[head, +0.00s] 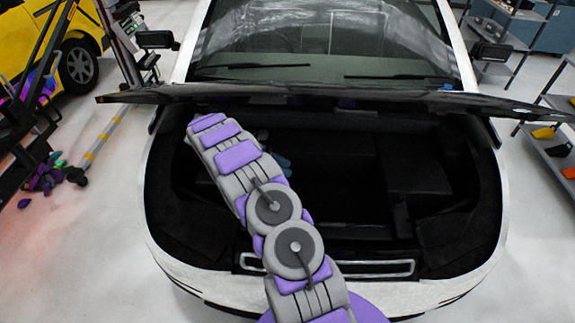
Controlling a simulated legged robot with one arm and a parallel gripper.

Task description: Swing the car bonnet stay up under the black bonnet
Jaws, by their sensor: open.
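The black bonnet (420,97) is raised and shows nearly edge-on as a wide dark strip across the front of the windscreen. Below it, the white car's front bay (340,185) is open, dark and lined in black. I cannot pick out the bonnet stay with certainty in the dark bay. My grey and purple arm rises from the bottom over the front edge and leans left to just below the bonnet. I cannot make out my gripper or its fingertips. A small blue-grey shape (279,165) beside the arm is too unclear to name.
A pale rectangular frame (390,267) lies along the bay's front edge. A yellow vehicle (85,50) and a dark rack (30,120) with purple items stand left. Shelves (545,150) stand right. The floor beside the car is mostly clear.

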